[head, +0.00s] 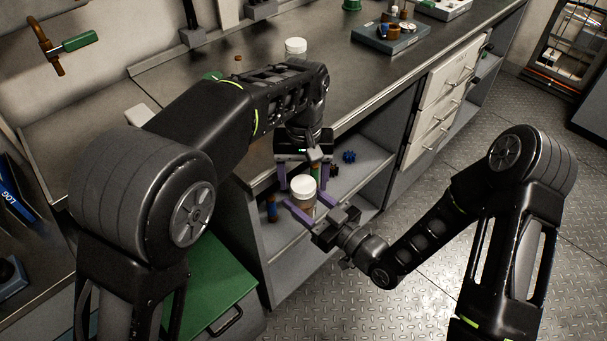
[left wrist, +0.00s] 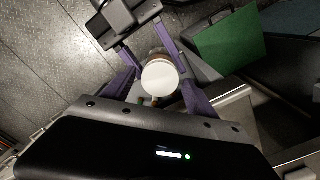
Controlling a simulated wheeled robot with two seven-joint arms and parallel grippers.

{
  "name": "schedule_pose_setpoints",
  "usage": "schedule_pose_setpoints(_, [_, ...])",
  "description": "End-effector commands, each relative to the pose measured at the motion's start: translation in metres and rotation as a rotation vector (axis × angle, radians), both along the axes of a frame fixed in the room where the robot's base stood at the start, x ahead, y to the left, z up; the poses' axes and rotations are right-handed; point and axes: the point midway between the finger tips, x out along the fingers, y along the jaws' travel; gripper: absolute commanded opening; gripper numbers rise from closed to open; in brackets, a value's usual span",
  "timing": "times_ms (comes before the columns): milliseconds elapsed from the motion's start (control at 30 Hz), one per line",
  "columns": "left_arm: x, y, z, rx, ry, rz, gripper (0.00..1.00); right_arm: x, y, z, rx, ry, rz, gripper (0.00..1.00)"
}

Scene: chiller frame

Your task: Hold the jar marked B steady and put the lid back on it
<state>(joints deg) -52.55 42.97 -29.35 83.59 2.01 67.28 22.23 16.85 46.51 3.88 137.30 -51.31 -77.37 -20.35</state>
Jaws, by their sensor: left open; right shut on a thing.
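A jar (head: 305,207) with a pale, brownish body stands upright in front of the open cabinet. A round white lid (head: 302,187) sits on its top; I cannot tell whether it is screwed down. No letter is readable on the jar. My right gripper (head: 309,205) is shut on the jar's body from the front right. My left gripper (head: 303,181) points down from above, open, its fingers on either side of the lid. The left wrist view shows the white lid (left wrist: 160,78) between the open left fingers (left wrist: 160,92), with gaps beside it.
Another white-capped jar (head: 296,48) stands on the bench top (head: 215,90). A blue knob-like part (head: 349,157) and a small brown bottle (head: 271,208) are on the cabinet shelf. A green box (head: 212,275) stands below left. The floor at right is clear.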

Motion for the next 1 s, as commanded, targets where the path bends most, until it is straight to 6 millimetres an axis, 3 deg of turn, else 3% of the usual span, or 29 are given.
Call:
schedule_pose_setpoints(833, [0.0000, -0.0003, 0.0006, -0.001, 0.000, 0.000, 0.02, 0.0000, 0.0003, 0.0005, 0.001, -0.001, 0.001, 0.00])
schedule_pose_setpoints(1000, [0.0000, -0.0004, 0.0006, -0.001, 0.000, -0.010, 0.00, 0.0000, 0.0003, 0.0005, 0.001, -0.001, 0.001, 0.00])
